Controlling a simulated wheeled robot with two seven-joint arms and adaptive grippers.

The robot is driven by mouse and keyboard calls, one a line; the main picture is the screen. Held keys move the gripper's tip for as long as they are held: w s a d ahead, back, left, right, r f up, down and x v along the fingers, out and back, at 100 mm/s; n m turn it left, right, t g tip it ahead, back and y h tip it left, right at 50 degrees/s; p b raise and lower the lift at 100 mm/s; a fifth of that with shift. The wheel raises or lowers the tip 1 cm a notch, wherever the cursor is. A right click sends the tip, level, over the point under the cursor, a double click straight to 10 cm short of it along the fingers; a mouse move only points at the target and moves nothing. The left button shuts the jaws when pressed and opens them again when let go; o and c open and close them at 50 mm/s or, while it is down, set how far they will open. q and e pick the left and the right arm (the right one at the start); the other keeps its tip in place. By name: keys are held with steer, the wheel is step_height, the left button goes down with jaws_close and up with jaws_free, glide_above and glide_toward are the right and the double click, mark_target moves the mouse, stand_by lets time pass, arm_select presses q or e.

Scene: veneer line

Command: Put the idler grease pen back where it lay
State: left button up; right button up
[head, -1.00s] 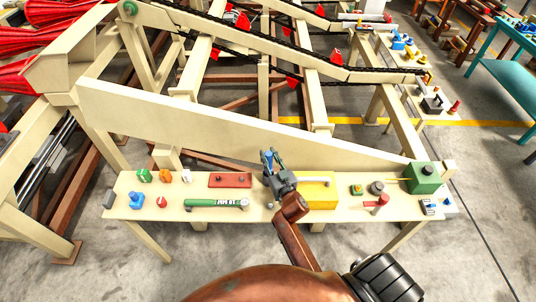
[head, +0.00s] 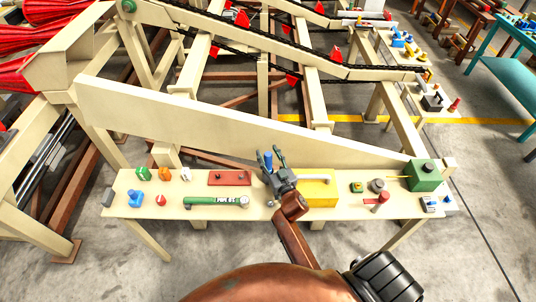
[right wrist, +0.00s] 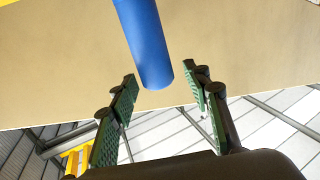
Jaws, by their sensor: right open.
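A blue cylinder (head: 268,161), which I take to be the idler grease pen, stands out between the fingers of my right gripper (head: 272,158), above the cream bench. In the right wrist view the blue cylinder (right wrist: 146,45) comes down from the top edge, its rounded end between the fingertips. The two green-padded fingers of the right gripper (right wrist: 160,82) are spread, with a gap on each side of the cylinder. What supports the cylinder is hidden. My left gripper is out of view.
The cream bench (head: 160,208) holds a red plate (head: 230,178), a green tool (head: 215,202), a yellow box (head: 318,190), a green box (head: 424,176) and several small parts. A sloping cream beam (head: 230,131) runs behind it.

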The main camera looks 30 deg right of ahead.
steer(key=s+a, duration=0.2)
steer(key=s, duration=1)
steer(key=shift+w, duration=0.1)
